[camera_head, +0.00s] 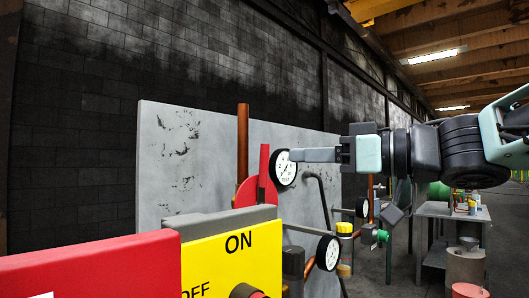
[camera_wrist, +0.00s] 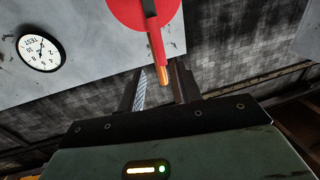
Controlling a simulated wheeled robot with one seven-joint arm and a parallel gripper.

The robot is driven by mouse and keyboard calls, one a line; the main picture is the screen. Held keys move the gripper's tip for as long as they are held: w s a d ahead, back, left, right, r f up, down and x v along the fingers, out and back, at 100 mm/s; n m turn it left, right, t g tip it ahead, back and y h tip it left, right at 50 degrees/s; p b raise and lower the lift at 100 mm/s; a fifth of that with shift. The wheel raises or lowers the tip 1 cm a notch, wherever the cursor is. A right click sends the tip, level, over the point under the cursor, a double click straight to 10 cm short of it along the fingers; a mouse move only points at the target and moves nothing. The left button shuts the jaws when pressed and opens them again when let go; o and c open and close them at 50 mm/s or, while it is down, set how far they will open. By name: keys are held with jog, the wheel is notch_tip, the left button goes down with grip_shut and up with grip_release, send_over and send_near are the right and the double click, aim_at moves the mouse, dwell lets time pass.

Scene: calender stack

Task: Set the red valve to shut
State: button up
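The red valve (camera_head: 246,192) has a round red plate and a long red lever (camera_head: 264,172) that stands upright, roughly in line with the vertical copper pipe (camera_head: 242,140). In the wrist view the red plate (camera_wrist: 138,10) is at the top, cut by the frame edge, and the lever (camera_wrist: 157,45) points down from it. My gripper (camera_head: 291,155) is just right of the lever in the head view. In the wrist view its fingers (camera_wrist: 157,80) are apart, with the copper pipe end showing between them. I see no contact with the lever; the depth between them is unclear.
A white gauge (camera_head: 284,170) shows just below my fingertips, and also in the wrist view (camera_wrist: 41,51). A grey backing panel (camera_head: 190,165) stands behind. A red box (camera_head: 90,268) and a yellow ON/OFF panel (camera_head: 215,265) fill the lower left. More gauges (camera_head: 328,253) and pipes stand lower right.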

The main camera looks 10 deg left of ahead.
jog(key=p, duration=0.2)
send_over(264, 191)
grip_shut()
